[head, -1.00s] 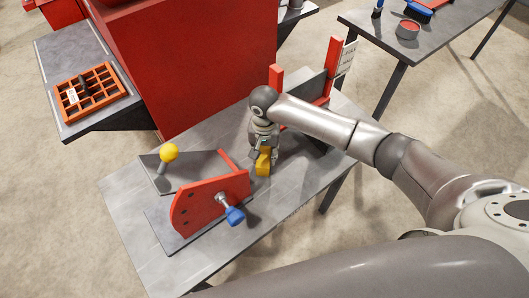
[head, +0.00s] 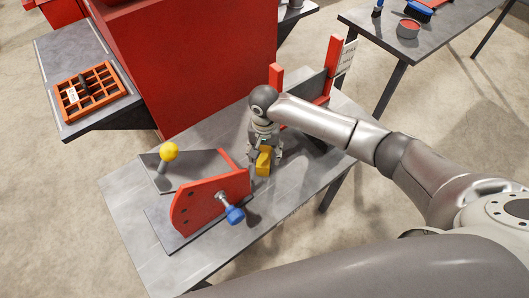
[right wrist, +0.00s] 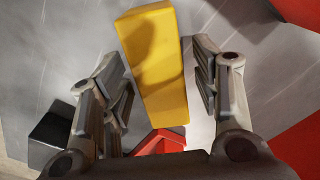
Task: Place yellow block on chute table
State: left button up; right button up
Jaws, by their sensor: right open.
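The yellow block (head: 263,161) stands on the grey chute table (head: 285,190), beside the red side plate of the chute fixture. My right gripper (head: 265,152) is right above and around it, with its fingers open. In the right wrist view the yellow block (right wrist: 155,65) lies between the two open fingers of my right gripper (right wrist: 160,85), with a gap visible on each side. Whether the block's underside rests fully on the table is partly hidden by the fingers. My left gripper is not in view.
A red plate fixture (head: 208,203) with a blue-handled knob (head: 235,215) and a yellow ball lever (head: 169,152) stands close on the left. Red uprights (head: 333,65) stand behind. An orange divided tray (head: 90,90) lies on a side shelf. The table's front right is clear.

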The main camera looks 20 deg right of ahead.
aim_at(264, 152)
notch_tip(264, 152, up, 12)
jog(key=shift+b, duration=0.45)
jog(key=shift+f, duration=0.15)
